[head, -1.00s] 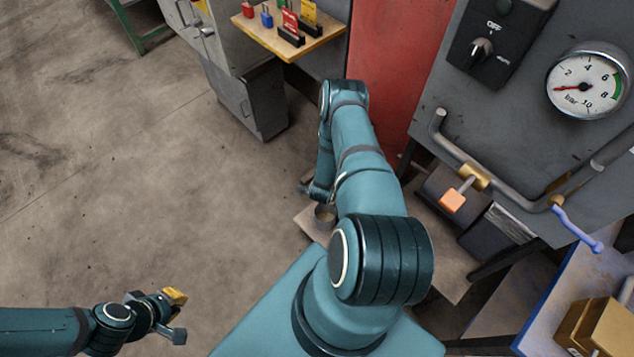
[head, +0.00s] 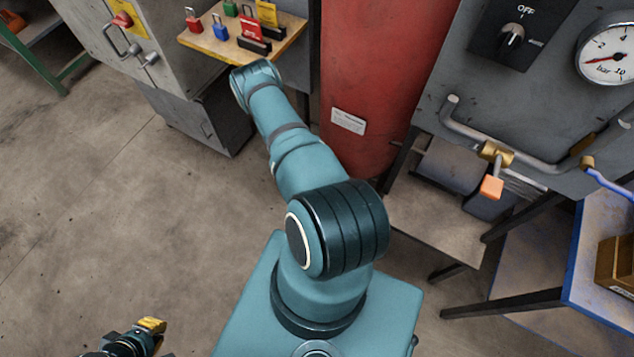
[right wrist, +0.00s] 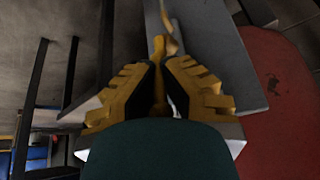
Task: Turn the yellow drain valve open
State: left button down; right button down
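The yellow drain valve's handle (right wrist: 158,46) shows in the right wrist view as a narrow yellow bar, running up from between my right fingers towards a tan fitting. My right gripper (right wrist: 161,68) has its two yellow fingers close together, one on each side of the bar, and looks shut on it. In the head view my right arm spans the middle; its gripper and the yellow valve are hidden there. My left gripper (head: 150,338) is at the bottom left of the head view, cut by the frame edge and away from everything; its opening is unclear.
A red tank (head: 362,90) stands behind my right arm. Right of it, a grey panel (head: 455,95) carries a knob, a gauge and a pipe with an orange-handled brass valve (head: 491,187). A blue-edged table (head: 590,262) is at right. A wooden shelf (head: 222,48) holds padlocks. Floor at left is clear.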

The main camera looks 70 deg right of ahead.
jog(key=shift+d+r, duration=0.1)
jog(key=shift+d, duration=0.25)
jog(key=c, duration=1)
grip_release()
jog(key=shift+s, duration=0.1)
jog(key=shift+a, duration=0.1)
jog(key=shift+w+a+r, duration=0.25)
jog(key=shift+r, duration=0.05)
jog(key=v, duration=1.1)
jog(key=shift+s, duration=0.1)
